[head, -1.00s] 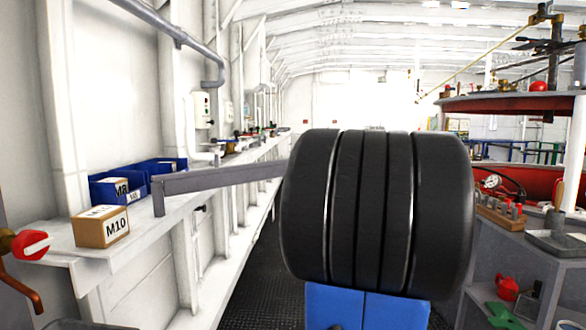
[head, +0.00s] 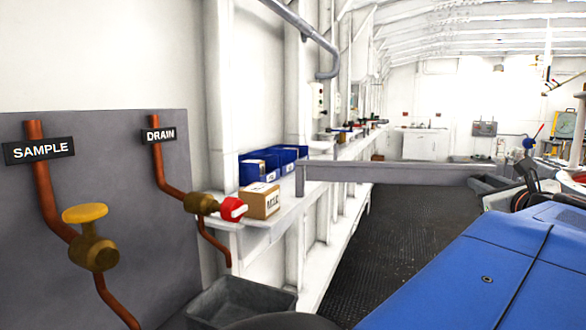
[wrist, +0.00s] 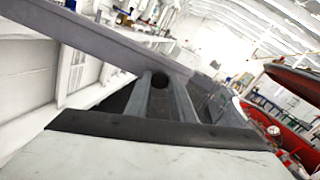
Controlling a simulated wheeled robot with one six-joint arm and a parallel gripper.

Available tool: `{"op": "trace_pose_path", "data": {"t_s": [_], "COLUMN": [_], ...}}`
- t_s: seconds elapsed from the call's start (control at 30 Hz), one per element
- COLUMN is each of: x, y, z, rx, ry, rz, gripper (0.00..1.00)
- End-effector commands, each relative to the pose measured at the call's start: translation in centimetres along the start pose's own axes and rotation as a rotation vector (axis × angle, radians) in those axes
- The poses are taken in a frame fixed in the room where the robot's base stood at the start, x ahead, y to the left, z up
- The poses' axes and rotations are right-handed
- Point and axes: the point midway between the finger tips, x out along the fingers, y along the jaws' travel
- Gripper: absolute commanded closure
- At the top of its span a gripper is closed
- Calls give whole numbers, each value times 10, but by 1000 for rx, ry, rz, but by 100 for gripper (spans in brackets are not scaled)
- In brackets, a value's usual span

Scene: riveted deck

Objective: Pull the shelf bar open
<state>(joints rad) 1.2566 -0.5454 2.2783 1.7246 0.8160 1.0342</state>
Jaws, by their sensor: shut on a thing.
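The shelf bar (head: 400,173) is a long grey bar. In the head view it runs from the corner of the wall shelf (head: 290,197) to the right across the aisle, above the floor. In the wrist view the bar (wrist: 90,38) slants from the upper left down to my gripper (wrist: 165,78). My gripper is shut on the bar near its free end. The exact contact is partly hidden by the fingers. In the head view I cannot make out my gripper clearly.
Blue bins (head: 258,168) and an M10 box (head: 259,200) sit on the shelf. Copper pipes with a yellow-handled valve (head: 92,240) and a red-handled valve (head: 228,208) are at the left, above a grey tub (head: 240,303). The dark aisle floor (head: 385,225) under the bar is clear.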

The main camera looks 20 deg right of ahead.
Motion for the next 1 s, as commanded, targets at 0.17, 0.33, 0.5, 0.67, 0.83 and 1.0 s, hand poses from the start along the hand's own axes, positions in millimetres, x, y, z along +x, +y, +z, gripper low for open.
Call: {"op": "trace_pose_path", "data": {"t_s": [0.17,0.33,0.5,0.67,0.83,1.0], "x": [-30,-53,-70,-80,-85,-86], "y": [6,11,16,18,20,20], "z": [3,5,6,7,8,8], "rx": [-3,-4,-2,-1,-1,0], "ry": [18,35,48,56,60,61], "rz": [-65,-117,-155,-179,-191,-194], "gripper": [100,100,100,100,100,100]}}
